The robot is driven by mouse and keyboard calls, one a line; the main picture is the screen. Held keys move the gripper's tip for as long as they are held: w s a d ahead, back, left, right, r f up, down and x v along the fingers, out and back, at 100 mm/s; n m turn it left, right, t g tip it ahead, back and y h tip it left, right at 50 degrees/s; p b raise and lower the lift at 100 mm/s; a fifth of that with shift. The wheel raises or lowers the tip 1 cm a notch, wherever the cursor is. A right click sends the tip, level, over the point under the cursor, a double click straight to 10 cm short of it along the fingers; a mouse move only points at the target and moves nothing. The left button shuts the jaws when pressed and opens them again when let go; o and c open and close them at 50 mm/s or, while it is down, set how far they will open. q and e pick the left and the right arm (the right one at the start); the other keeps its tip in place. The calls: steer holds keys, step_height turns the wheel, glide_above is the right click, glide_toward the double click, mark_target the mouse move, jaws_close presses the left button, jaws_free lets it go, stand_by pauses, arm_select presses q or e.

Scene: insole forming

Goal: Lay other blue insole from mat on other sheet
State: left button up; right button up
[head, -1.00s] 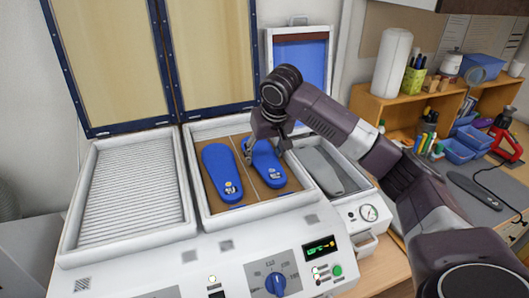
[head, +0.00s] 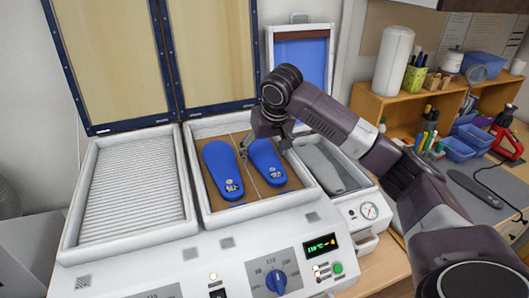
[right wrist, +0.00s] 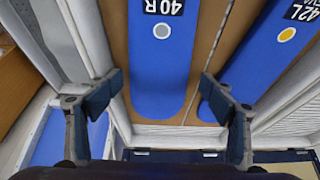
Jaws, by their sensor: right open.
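Two blue insoles lie side by side on brown sheets in the middle white tray (head: 206,218). The left insole (head: 220,163) is on the left sheet (head: 233,213); in the right wrist view it is marked 42 L (right wrist: 262,58). The right insole (head: 268,168) is on the right sheet (head: 287,190) and is marked 40 R (right wrist: 165,70) in the right wrist view. My right gripper (head: 265,148) is open over the far end of the 40 R insole. Its fingers (right wrist: 158,95) stand apart on either side, with no visible grip. My left gripper is out of view.
An empty ribbed tray (head: 135,185) is at left, with raised framed lids (head: 110,60) behind. A smaller unit with grey forms (head: 325,165) is at right. A grey mat (head: 468,207) with a dark tool lies on the bench.

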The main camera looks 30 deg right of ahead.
steer(key=v, duration=1.2)
steer(key=shift+s+f, duration=0.1)
